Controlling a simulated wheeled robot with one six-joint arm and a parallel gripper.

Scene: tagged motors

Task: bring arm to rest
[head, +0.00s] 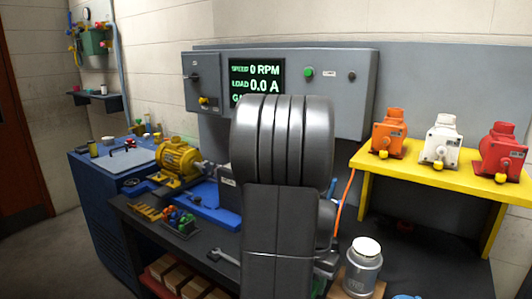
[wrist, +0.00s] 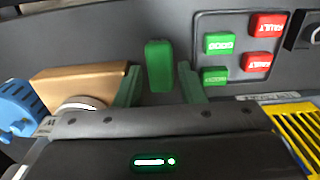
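My gripper (wrist: 160,97) shows in the wrist view with its two green fingers apart. A green block (wrist: 160,65) stands between and just beyond the fingertips, with a narrow gap on each side; I cannot tell its depth. In the head view my grey arm rises through the middle and hides the gripper and part of the bench. A yellow motor (head: 177,160) sits on the blue test stand (head: 213,214). An orange motor (head: 388,135), a white motor (head: 440,140) and a red motor (head: 502,150) stand on the yellow shelf (head: 440,178).
A control panel screen (head: 256,82) reads 0 RPM and 0.0 A. A metal can (head: 363,268) stands right of my arm. A wrench (head: 222,256) lies on the bench.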

